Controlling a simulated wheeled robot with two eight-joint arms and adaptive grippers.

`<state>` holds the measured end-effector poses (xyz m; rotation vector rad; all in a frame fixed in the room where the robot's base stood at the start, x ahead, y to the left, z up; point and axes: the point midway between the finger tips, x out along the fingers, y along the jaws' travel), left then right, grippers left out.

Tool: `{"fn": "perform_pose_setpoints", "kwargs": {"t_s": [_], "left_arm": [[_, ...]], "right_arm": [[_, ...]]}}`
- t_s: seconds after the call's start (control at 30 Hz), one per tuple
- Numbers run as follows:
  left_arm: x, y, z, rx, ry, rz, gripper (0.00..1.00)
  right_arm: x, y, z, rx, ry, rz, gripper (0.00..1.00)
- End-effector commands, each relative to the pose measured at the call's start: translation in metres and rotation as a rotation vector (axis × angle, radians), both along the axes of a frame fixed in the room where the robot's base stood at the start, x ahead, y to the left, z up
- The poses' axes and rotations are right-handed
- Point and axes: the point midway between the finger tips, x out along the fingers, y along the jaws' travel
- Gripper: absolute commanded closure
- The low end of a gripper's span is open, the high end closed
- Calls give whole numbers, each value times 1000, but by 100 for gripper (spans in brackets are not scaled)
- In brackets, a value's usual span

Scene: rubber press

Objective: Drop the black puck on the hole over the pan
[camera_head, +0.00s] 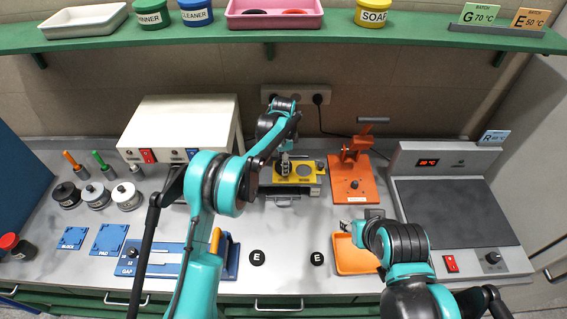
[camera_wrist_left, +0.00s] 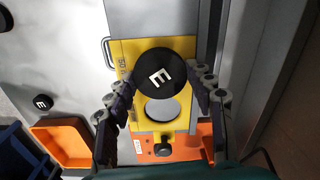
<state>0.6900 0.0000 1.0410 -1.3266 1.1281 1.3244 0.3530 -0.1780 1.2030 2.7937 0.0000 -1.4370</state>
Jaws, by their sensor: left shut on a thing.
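A round grey hole (camera_wrist_left: 161,109) in the plate shows just below the puck. In the head view my left gripper (camera_head: 284,169) is over the left part of the yellow plate (camera_head: 318,181). The puck's height above the plate is hard to judge. My right gripper (camera_head: 348,226) is above the orange tray; its finger opening is unclear.
Two black E pucks (camera_head: 257,257) (camera_head: 317,258) lie on the grey table. An orange lever press (camera_head: 347,188) stands right of the yellow plate, and a white machine (camera_head: 180,125) to its left. The orange tray (camera_head: 352,263) is near the front edge. A hotplate (camera_head: 455,210) is at right.

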Motion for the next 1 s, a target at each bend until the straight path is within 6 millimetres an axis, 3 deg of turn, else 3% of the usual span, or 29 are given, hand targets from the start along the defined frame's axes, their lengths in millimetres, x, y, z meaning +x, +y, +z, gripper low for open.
{"fn": "perform_pose_setpoints", "kwargs": {"t_s": [1.0], "left_arm": [[0, 0, -5, 0, 0, 0, 76]], "right_arm": [[0, 0, -9, 0, 0, 0, 60]]}}
